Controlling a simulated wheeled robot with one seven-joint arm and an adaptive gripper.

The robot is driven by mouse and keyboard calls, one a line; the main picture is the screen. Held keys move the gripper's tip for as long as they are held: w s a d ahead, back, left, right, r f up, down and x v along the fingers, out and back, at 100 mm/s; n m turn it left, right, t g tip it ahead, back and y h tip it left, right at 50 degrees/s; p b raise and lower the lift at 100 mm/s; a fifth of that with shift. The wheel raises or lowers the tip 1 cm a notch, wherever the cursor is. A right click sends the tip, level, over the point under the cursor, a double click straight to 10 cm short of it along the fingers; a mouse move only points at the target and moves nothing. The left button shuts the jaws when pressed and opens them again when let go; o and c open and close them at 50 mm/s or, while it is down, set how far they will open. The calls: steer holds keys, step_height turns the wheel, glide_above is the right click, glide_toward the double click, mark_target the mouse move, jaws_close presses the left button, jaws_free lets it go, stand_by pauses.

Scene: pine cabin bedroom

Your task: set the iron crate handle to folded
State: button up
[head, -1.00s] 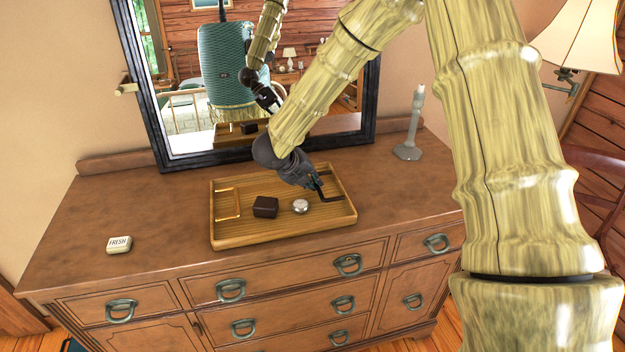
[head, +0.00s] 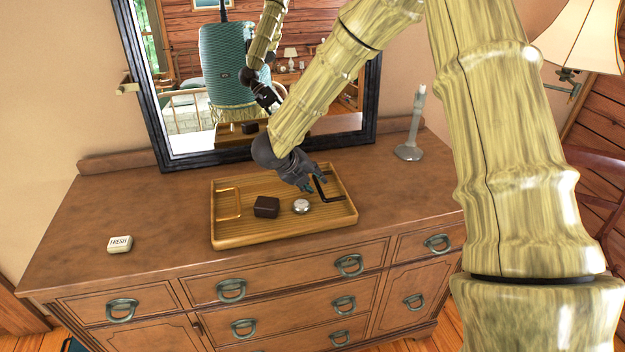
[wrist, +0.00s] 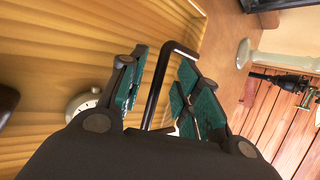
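A shallow wooden crate (head: 285,236) sits on the dresser. Its black iron handle (head: 329,196) is at the right end; a brass-coloured handle (head: 238,203) is at the left end. My gripper (head: 315,181) is low over the crate's right end, at the iron handle. In the wrist view, the iron handle (wrist: 157,85) passes between the two green-padded fingers of my gripper (wrist: 163,76). The fingers are apart, with gaps showing beside the bar. I cannot tell the handle's exact angle; my fingers hide part of it.
A dark brown box (head: 266,207) and a small round silver item (head: 301,206) lie inside the crate. A mirror (head: 370,110) stands close behind. A candlestick (head: 410,150) is at the back right. A small "FRESH" block (head: 119,244) lies on the left, with clear dresser top around it.

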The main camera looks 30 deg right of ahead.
steer(key=v, duration=1.1)
steer(key=shift+a+r, duration=0.2)
steer(key=shift+r, duration=0.05)
